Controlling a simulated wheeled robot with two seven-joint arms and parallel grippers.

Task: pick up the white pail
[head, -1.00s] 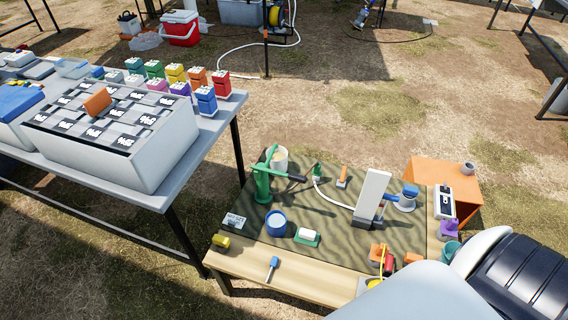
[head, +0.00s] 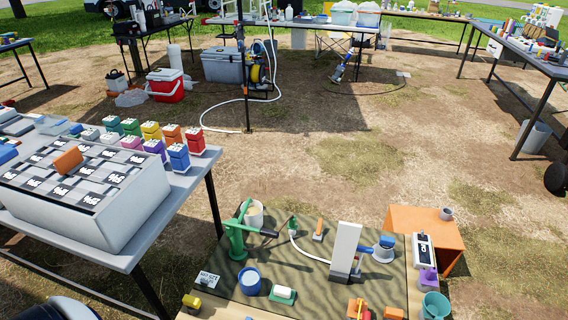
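Several pail-like things show, and I cannot tell for certain which is the white pail. A whitish round pail (head: 253,213) with something beige in it stands behind the green hand pump (head: 237,240) on the low table. A larger pale bucket (head: 532,137) stands on the ground under the table at the right. A small white container with a black top (head: 117,86) stands on the ground left of the red cooler. Neither of my grippers is in view.
The low table's camouflage mat (head: 317,292) holds a blue-rimmed pot (head: 249,281) and a white upright block (head: 345,250). A grey table (head: 196,180) with a rack stands at the left. A red cooler (head: 165,86) and white hose (head: 219,105) lie beyond. The middle ground is bare.

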